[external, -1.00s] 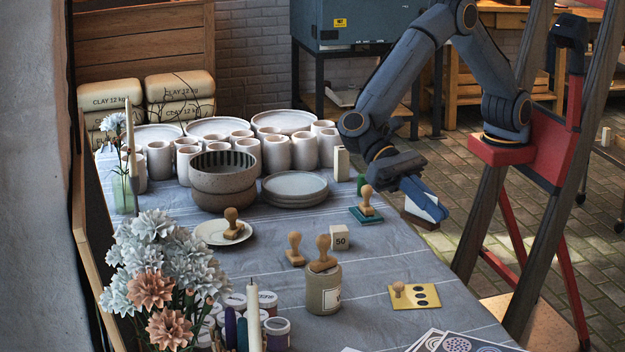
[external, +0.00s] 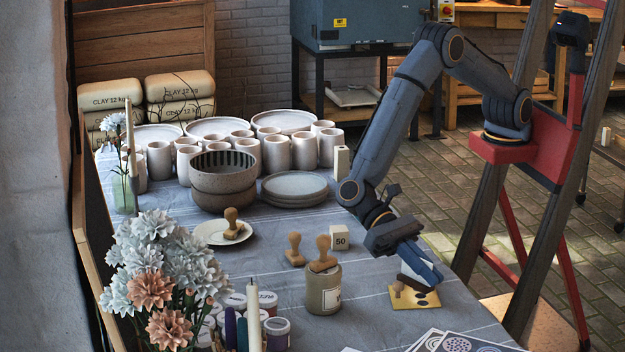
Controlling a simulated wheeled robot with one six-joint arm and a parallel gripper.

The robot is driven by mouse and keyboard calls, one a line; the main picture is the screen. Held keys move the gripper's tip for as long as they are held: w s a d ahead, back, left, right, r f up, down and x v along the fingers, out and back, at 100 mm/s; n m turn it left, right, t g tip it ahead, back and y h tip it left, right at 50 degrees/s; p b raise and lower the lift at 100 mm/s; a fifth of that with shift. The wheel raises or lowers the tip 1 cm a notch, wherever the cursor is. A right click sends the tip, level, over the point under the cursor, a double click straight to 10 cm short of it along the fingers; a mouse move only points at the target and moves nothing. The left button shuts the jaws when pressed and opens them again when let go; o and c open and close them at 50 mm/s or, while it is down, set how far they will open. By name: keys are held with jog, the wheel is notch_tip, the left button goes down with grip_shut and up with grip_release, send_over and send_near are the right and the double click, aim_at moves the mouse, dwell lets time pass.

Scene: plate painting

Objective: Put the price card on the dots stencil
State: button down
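The dots stencil (external: 429,301) is a yellow plate with black dots and a small wooden knob, lying flat at the right side of the table. My gripper (external: 420,268) points down over the back of it. It is shut on a small white and brown piece (external: 416,282), which looks like the price card on a wooden base. The piece is tilted and covers part of the stencil. I cannot tell whether it touches the plate.
A small block marked 50 (external: 340,240) and a grey jar (external: 324,290) with a wooden stamp on top stand left of the stencil. Printed sheets (external: 458,342) lie in front. Bowls (external: 222,180), plates and cups fill the back.

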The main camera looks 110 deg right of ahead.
jog(key=shift+f, duration=1.25)
jog(key=shift+f, duration=0.1)
jog(key=c, duration=2)
grip_release()
jog(key=shift+w+d+r, duration=0.15)
jog(key=shift+d+r, duration=0.05)
jog(key=shift+r, duration=0.05)
jog(key=b+v, duration=0.1)
jog(key=v, duration=1)
jog(key=shift+w+d, duration=0.1)
jog(key=shift+d, duration=0.1)
